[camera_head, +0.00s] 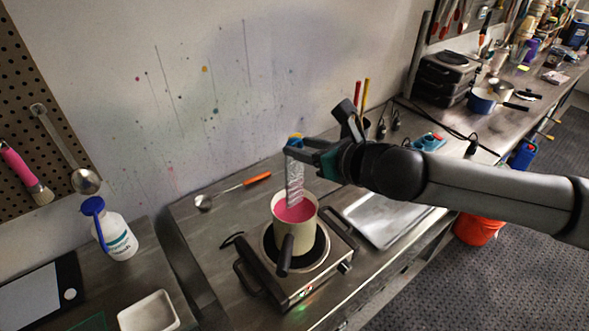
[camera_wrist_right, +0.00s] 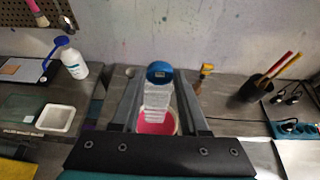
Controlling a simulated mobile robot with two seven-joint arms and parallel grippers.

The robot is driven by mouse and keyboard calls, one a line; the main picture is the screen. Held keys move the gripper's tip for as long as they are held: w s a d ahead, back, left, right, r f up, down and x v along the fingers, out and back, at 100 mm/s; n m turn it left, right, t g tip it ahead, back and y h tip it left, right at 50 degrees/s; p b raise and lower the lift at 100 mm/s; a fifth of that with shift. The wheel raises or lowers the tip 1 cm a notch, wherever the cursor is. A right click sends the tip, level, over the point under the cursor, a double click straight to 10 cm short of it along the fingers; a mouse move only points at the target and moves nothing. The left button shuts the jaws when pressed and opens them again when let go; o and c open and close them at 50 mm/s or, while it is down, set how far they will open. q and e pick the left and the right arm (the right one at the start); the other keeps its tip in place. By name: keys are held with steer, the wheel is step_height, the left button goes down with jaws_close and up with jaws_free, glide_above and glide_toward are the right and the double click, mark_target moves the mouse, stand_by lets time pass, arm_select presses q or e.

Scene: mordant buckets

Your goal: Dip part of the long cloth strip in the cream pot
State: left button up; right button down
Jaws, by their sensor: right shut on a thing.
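The cream pot (camera_head: 305,240) stands on a hot plate, its dark handle toward the front, with pink liquid (camera_head: 300,213) inside. My right gripper (camera_head: 294,150) is above the pot, shut on the top of a pale cloth strip (camera_head: 295,178). A blue round piece (camera_wrist_right: 160,71) shows at the fingertips. The strip hangs down, and its lower end reaches into the pot's mouth at the pink liquid. How deep it sits is unclear. In the right wrist view the strip (camera_wrist_right: 157,100) hangs between the fingers in front of the pot. My left gripper is out of view.
The hot plate (camera_head: 268,283) shows a green light. A metal tray (camera_head: 385,225) lies right of it, partly under my right arm. An orange-handled ladle (camera_head: 232,190) lies behind left. A blue-capped bottle (camera_head: 118,240) and white dish (camera_head: 150,314) are on the left bench.

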stand_by(0.3)
step_height(320, 180, up, 5)
stand_by(0.5)
